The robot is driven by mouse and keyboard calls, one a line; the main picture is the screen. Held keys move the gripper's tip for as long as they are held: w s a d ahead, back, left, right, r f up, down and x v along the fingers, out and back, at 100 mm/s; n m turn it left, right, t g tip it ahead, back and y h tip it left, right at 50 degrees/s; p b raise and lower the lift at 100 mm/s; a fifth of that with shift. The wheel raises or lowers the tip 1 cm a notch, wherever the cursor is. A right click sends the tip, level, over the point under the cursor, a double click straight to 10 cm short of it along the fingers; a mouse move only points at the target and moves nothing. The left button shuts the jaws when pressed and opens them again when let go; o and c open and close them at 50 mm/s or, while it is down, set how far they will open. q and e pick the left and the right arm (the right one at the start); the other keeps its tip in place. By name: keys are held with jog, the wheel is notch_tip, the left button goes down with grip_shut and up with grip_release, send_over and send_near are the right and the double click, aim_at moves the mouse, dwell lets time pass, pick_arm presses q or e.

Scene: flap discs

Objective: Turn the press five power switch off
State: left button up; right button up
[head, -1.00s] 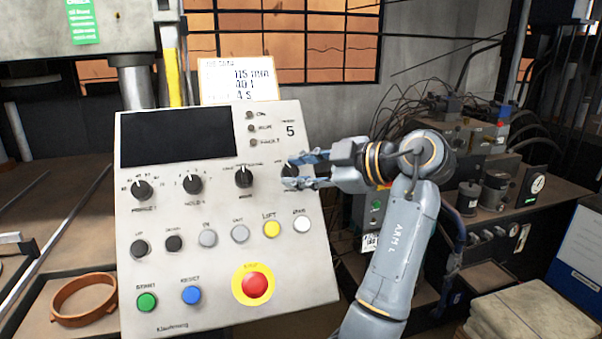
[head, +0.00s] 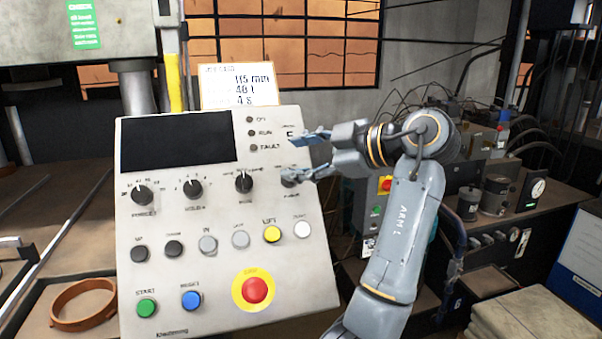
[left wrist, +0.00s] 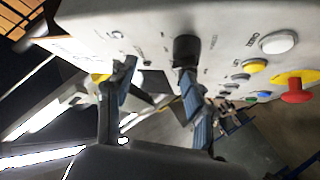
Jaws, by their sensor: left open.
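The control panel (head: 215,262) of press five is pale grey, with a dark display and rows of knobs and buttons. The power switch is the black rotary knob (head: 289,182) at the right end of the knob row. In the left wrist view a black knob (left wrist: 187,48) stands just beyond the tip of one finger, and the gap between the fingers is empty. I cannot tell whether the finger touches it.
A red emergency stop (head: 255,290) on a yellow ring, a yellow button (head: 272,233) and a white button (head: 302,229) lie below. A sign card (head: 240,86) stands behind the panel. A cluttered bench (head: 535,195) is at the right.

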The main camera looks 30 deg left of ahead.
pick_arm(q)
notch_tip(320, 180, up, 6)
jog(key=shift+r, duration=0.25)
dwell(0.5)
